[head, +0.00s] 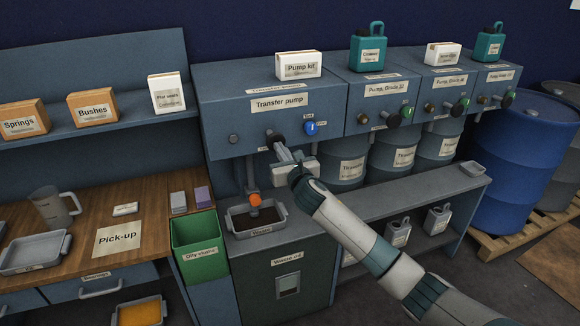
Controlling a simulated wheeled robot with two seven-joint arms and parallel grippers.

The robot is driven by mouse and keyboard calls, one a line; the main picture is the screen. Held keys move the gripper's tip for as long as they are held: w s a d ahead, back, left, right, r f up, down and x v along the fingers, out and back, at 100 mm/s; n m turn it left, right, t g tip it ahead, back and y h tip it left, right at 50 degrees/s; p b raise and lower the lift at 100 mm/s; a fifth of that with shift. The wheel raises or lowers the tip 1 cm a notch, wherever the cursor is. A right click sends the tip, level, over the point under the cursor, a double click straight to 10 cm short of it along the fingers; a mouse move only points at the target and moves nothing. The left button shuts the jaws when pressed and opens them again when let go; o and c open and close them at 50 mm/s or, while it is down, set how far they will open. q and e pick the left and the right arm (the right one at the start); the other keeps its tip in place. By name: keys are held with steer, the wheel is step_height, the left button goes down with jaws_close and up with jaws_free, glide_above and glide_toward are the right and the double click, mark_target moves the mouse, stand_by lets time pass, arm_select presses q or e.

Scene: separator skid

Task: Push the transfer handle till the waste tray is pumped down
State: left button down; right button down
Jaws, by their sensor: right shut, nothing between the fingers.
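The transfer pump (221,111) is a blue-grey housing labelled "Transfer pump". Its handle has a dark round knob (279,141) on the front face. My right gripper (280,150) is shut and empty, with its fingertips at the knob; I cannot tell whether they touch it. A grey tray (231,222) with dark liquid in it sits under an orange-tipped spout (255,200), on the cabinet labelled "Waste oil" (250,283). The gripper and forearm hide part of the pump's lower front. My left gripper is out of view.
A blue selector knob (310,128) is right of the handle. A Pump kit box (299,64) stands on top. A green bin (200,240) and a wooden bench (150,205) are to the left. Blue drums (515,170) stand at right. The lower shelf holds grey jugs (397,232).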

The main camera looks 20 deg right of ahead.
steer(key=s+b, duration=0.2)
steer(key=s, duration=0.6)
steer(key=shift+s+d, duration=0.15)
steer(key=shift+s, duration=0.15)
stand_by(0.7)
